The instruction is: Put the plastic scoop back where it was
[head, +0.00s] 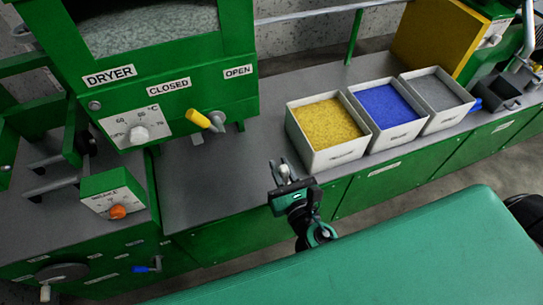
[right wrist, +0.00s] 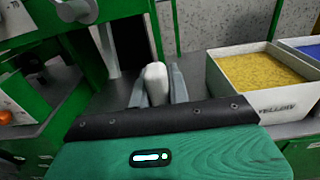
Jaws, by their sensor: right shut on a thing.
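My right gripper (head: 283,167) is in the middle of the head view, in front of the grey counter's edge. It is shut on a white rounded piece (right wrist: 155,82), which stands between the two grey fingers in the right wrist view. I take this piece for part of the plastic scoop; the bowl cannot be made out, and the rest is hidden or too small to tell. In the head view the white piece is a small pale spot at the fingers. My left gripper is not in view.
Open white bins of yellow (head: 328,123), blue (head: 387,104) and grey (head: 437,92) pellets stand on the counter (head: 225,178). A dark box (head: 499,92) is at far right. The green dryer (head: 160,80) with a yellow handle (head: 199,119) is at left. Counter left of the bins is clear.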

